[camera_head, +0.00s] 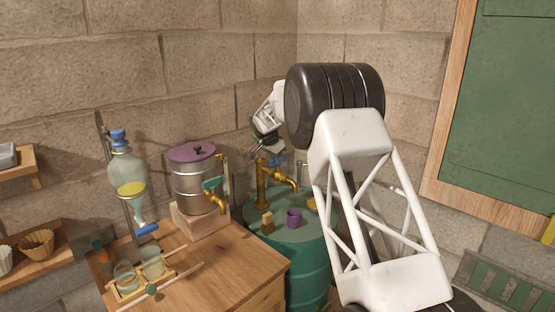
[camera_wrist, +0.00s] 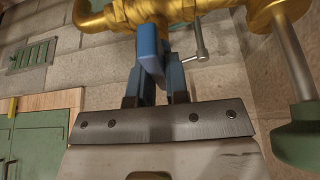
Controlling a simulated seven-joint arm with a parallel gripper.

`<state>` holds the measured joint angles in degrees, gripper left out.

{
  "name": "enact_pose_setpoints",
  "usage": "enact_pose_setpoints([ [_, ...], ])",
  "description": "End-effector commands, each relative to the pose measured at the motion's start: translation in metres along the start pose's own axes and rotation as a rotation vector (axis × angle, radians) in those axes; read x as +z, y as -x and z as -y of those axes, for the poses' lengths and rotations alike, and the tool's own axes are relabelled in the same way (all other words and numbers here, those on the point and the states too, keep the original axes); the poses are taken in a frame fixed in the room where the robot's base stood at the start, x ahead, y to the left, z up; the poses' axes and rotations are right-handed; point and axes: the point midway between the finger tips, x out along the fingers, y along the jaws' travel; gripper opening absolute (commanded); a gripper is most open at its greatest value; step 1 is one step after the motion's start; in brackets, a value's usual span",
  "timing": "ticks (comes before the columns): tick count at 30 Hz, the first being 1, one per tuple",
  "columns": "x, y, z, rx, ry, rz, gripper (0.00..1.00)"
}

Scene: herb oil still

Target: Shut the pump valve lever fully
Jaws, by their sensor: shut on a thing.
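The brass pump (camera_head: 262,185) stands on top of the green drum in the head view. Its brass pipe and valve body (camera_wrist: 160,10) cross the top of the wrist view. The blue valve lever (camera_wrist: 150,48) hangs down from the valve body toward my gripper. My gripper (camera_wrist: 158,82) has its two blue-grey fingers closed around the lower part of the lever. In the head view my gripper (camera_head: 268,150) is small and beside the top of the pump, and the lever is largely hidden there. The exact lever angle is hard to tell.
The green drum (camera_head: 306,252) also bears a purple cup (camera_head: 293,219) and a small yellow-brown block (camera_head: 267,222). A metal still with a purple lid (camera_head: 191,152) and a glass funnel (camera_head: 127,170) stand left, by the wooden table (camera_head: 225,275). A silver T-shaped rod (camera_wrist: 200,42) is close right of the lever.

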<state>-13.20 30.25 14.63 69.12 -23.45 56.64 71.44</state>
Motion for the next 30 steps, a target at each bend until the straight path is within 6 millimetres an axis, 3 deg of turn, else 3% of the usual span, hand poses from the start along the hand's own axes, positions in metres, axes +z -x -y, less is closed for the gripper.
enact_pose_setpoints([
  [12, -0.0004, 0.0009, 0.0003, 0.003, -0.013, 0.000, 0.00],
  [13, -0.0004, 0.0009, 0.0003, 0.003, -0.013, 0.000, 0.17],
  [18, -0.0002, 0.0005, 0.0002, 0.003, -0.012, 0.000, 0.40],
  [30, -0.0003, 0.0043, 0.0002, 0.003, -0.011, 0.000, 0.40],
])
